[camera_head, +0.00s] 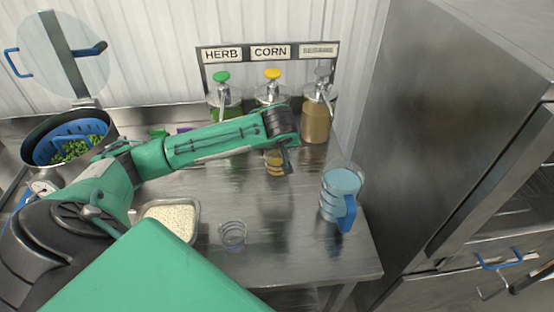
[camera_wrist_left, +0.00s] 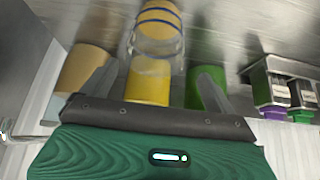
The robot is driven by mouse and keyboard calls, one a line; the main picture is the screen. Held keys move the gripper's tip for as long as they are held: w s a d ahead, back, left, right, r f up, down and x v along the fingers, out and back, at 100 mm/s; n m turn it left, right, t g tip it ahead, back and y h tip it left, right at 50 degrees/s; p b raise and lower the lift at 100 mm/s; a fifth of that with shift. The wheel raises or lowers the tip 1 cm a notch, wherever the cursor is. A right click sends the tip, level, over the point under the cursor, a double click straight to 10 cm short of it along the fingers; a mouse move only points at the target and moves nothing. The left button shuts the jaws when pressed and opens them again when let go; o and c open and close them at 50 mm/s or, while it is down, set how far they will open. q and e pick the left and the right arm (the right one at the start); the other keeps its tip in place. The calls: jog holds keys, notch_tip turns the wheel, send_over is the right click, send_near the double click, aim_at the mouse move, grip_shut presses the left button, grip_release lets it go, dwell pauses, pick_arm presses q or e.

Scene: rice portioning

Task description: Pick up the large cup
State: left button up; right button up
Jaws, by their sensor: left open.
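Three clear cups stand on the steel table. A smaller empty clear cup (camera_head: 233,235) stands near the front. Another cup (camera_head: 274,165) with yellow contents stands before the corn dispenser, partly behind my gripper; it also shows with blue bands in the left wrist view (camera_wrist_left: 158,25). My left gripper (camera_head: 287,158) is open and empty beside this yellow cup, left of and behind the large cup. Its fingers (camera_wrist_left: 162,72) are spread in the wrist view. My right gripper is out of view.
Herb (camera_head: 226,100), corn (camera_head: 271,94) and sesame (camera_head: 316,120) dispensers stand along the back. A rice tray (camera_head: 196,229) and a pot with a blue colander (camera_head: 45,150) are at left. A steel cabinet (camera_head: 440,110) borders the right. The table middle is clear.

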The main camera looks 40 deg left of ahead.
pick_arm(q)
jog(key=x, duration=0.1)
jog(key=p+x, duration=0.1)
jog(key=x, duration=0.1)
jog(key=p+x, duration=0.1)
jog(key=shift+w+d+f, duration=0.15)
jog(key=shift+w+f, duration=0.05)
jog(key=shift+w, duration=0.2)
jog(key=shift+w+f, duration=0.1)
jog(key=shift+f, duration=0.15)
jog(key=shift+c, duration=0.3)
jog(key=c, duration=1.4)
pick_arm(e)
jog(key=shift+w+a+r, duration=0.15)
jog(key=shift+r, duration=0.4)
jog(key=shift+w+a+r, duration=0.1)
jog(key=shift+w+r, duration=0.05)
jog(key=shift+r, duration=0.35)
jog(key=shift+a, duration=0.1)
